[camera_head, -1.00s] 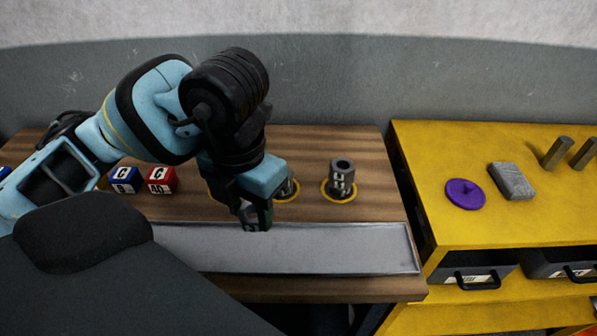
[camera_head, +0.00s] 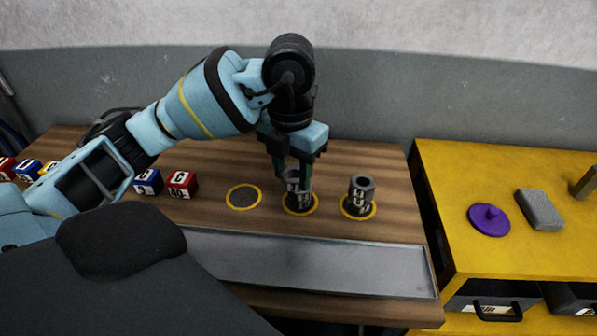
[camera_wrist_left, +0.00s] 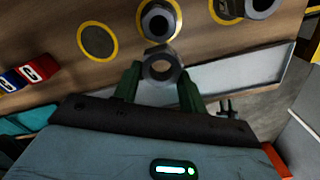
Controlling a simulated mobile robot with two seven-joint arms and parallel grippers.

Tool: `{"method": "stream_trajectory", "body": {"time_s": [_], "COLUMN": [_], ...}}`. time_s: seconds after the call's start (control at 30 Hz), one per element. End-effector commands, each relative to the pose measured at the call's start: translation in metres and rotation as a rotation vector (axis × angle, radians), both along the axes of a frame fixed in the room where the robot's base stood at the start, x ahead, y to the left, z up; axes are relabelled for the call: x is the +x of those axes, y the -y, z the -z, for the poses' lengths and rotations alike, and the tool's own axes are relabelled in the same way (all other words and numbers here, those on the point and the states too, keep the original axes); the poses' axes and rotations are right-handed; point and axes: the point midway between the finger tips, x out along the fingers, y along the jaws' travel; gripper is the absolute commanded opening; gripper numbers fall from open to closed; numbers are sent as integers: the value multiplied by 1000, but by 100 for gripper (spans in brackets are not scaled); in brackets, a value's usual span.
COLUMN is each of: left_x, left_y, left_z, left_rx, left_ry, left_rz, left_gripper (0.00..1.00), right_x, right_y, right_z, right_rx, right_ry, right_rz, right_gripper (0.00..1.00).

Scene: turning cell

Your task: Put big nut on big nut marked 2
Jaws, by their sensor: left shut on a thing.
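My left gripper (camera_head: 292,174) is shut on a grey hexagonal big nut, at the middle yellow-ringed spot in the head view. In the left wrist view the held nut (camera_wrist_left: 162,68) sits between the green fingertips, its hole facing the camera. A grey nut piece (camera_head: 300,200) with white marking stands on the middle spot, just below the held nut; it also shows in the wrist view (camera_wrist_left: 159,20). I cannot tell whether the two touch. A taller marked grey nut piece (camera_head: 360,194) stands on the right spot. My right gripper is out of view.
The left yellow-ringed spot (camera_head: 244,197) is empty. A grey metal strip (camera_head: 320,264) runs along the table's front. Lettered cubes (camera_head: 182,185) stand at left. A yellow bench (camera_head: 455,240) at right holds a purple knobbed disc (camera_head: 489,219) and a grey block (camera_head: 540,209).

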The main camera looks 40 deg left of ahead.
Motion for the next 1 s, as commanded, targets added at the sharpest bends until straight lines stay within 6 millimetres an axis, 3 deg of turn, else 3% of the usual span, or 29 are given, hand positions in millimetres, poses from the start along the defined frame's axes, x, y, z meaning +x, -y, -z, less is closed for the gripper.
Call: {"method": "stream_trajectory", "body": {"time_s": [0.2, 0.57, 0.8, 1.0], "left_x": [24, 34, 34, 34], "left_y": [-8, -12, -13, -12], "left_z": [1, 2, 35, 37], "left_rx": [0, 0, 2, 0], "left_ry": [1, 1, 0, 3], "left_rz": [0, -1, 0, 0], "left_gripper": [13, 13, 13, 13], "right_x": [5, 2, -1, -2], "right_y": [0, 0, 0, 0], "right_z": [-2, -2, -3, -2], "right_rx": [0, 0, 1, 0], "right_ry": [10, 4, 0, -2], "right_rz": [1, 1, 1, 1], "right_gripper": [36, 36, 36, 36]}}
